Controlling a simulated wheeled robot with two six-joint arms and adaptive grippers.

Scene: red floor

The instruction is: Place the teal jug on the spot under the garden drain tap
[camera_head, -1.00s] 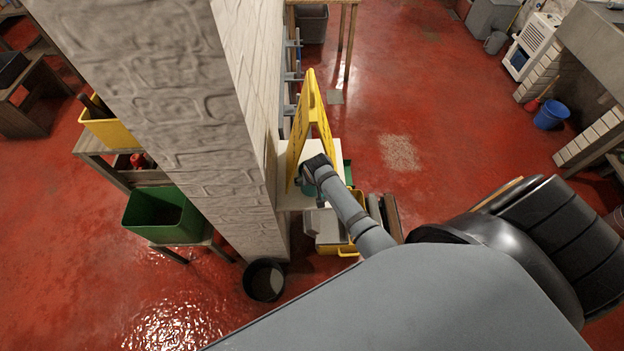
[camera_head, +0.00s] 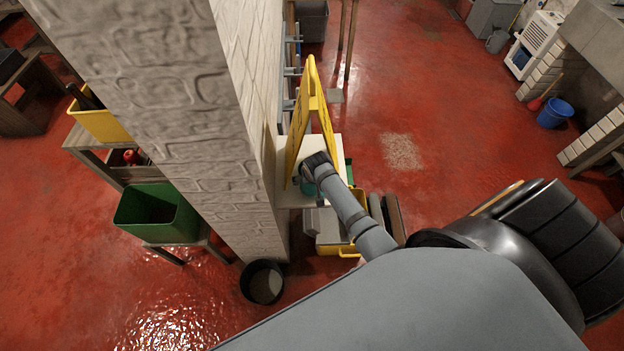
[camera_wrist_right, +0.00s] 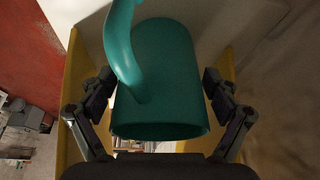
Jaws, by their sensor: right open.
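The teal jug (camera_wrist_right: 160,75) fills the middle of the right wrist view, with its handle toward the upper left. In the head view only a small teal part of the jug (camera_head: 308,188) shows, beside the yellow folding sign. My right gripper (camera_wrist_right: 158,85) is open, with one finger on each side of the jug; I cannot tell if they touch it. In the head view my right gripper (camera_head: 316,168) is at the white shelf top (camera_head: 295,198), partly hiding the jug. I cannot make out a garden drain tap. My left gripper is not in view.
Below are a yellow-edged bin (camera_head: 335,250) and a black bucket (camera_head: 263,283). A green bin (camera_head: 155,215) stands left. The red floor (camera_head: 450,110) to the right is mostly clear.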

